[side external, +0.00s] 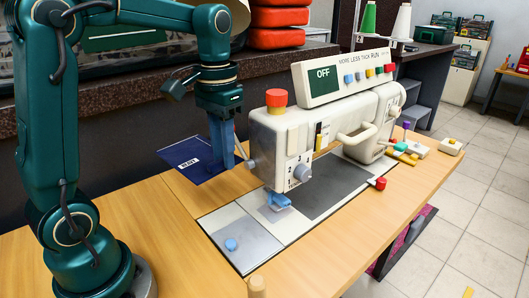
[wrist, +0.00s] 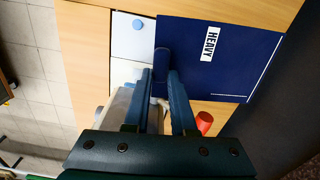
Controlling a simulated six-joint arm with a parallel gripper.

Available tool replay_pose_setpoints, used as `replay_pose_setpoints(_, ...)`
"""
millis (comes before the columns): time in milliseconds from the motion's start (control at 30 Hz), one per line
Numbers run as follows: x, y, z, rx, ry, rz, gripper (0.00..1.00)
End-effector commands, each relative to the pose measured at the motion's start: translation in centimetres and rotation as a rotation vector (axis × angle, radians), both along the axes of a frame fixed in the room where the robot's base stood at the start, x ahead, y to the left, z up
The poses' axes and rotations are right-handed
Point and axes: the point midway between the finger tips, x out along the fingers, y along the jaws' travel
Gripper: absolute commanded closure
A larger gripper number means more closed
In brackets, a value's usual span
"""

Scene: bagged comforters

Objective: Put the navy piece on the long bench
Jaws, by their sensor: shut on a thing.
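The navy piece (side external: 205,172) is a flat dark blue panel with a white label reading HEAVY, and it looks to lie flat on the wooden table's back part, left of the sewing machine. It fills the upper right of the wrist view (wrist: 232,72). My gripper (side external: 224,168) points down at the piece's edge nearest the machine. In the wrist view my gripper (wrist: 161,75) is shut on that edge, where the fingers partly hide it. A long bench with a dark speckled top (side external: 275,60) runs along the back, above the table's level.
The cream sewing machine (side external: 335,128) with a red knob (side external: 277,98) stands close to the right of my gripper. Red folded bundles (side external: 281,18) are stacked on the bench, beside a large bagged bundle (side external: 120,38). The table's front left (side external: 165,235) is clear.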

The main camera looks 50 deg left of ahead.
Motion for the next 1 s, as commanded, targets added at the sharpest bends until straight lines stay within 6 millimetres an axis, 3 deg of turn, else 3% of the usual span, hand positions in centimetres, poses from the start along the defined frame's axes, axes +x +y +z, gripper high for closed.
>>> replay_pose_setpoints(300,-0.4,10.0,-5.2,-0.001,0.009,0.443,1.0)
replay_pose_setpoints(400,-0.4,12.3,-7.1,0.0,0.008,0.549,1.0)
replay_pose_setpoints(600,0.2,14.8,-9.9,0.002,0.006,0.673,1.0)
replay_pose_setpoints(733,1.2,14.5,-10.5,0.003,0.003,0.668,1.0)
replay_pose_setpoints(1000,1.4,14.4,-12.0,0.003,0.005,0.668,1.0)
